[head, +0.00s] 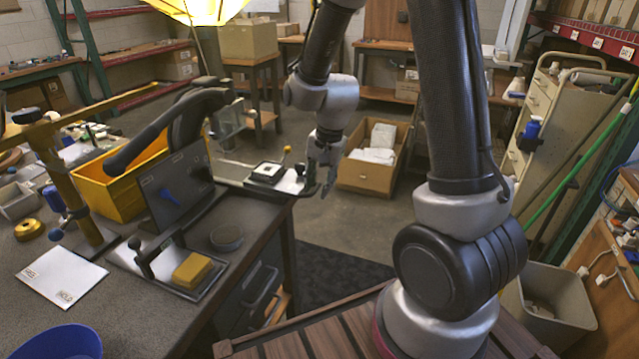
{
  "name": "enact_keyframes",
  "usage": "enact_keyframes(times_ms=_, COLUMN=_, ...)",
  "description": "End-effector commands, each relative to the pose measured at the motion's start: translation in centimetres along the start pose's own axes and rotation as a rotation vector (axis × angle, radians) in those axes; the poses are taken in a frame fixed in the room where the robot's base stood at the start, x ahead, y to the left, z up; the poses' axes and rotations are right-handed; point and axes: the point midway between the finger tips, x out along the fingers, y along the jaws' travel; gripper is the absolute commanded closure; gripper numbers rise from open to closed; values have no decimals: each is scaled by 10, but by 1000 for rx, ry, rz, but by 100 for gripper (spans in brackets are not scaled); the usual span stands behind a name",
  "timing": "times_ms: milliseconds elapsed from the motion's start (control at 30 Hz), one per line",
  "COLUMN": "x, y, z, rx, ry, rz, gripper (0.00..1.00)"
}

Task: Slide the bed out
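A flat metal bed (237,173) sticks out over the far right corner of the dark workbench. A white square block with a dark centre (268,173) sits on it. A short lever with an orange ball knob (286,150) stands at its far side, and a small dark upright post (310,178) is at its right end. My gripper (324,189) points down right beside that end. It is small and seen from the side, so I cannot tell whether it touches the post or how its fingers stand.
The workbench (140,315) carries a tilted dark panel (178,190), a yellow block on a metal plate (192,270), a yellow bin (105,185) and a blue bowl (62,343). A cardboard box (365,175) stands on the floor behind my gripper. Open floor lies right of the bench.

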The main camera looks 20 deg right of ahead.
Motion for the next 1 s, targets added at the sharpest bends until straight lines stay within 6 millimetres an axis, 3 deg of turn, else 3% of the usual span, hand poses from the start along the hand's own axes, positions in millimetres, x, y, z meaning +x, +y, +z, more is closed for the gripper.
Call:
enact_keyframes(times_ms=167, x=-13, y=-4, z=-3, rx=-2, ry=10, rz=-12, gripper=67)
enact_keyframes(times_ms=633, x=-105, y=-1, z=-1, rx=-1, ry=4, rz=-4, gripper=67)
enact_keyframes(times_ms=800, x=-118, y=0, z=0, rx=0, ry=1, rz=0, gripper=67)
enact_keyframes(times_ms=1000, x=-120, y=0, z=0, rx=0, ry=0, rz=1, gripper=67)
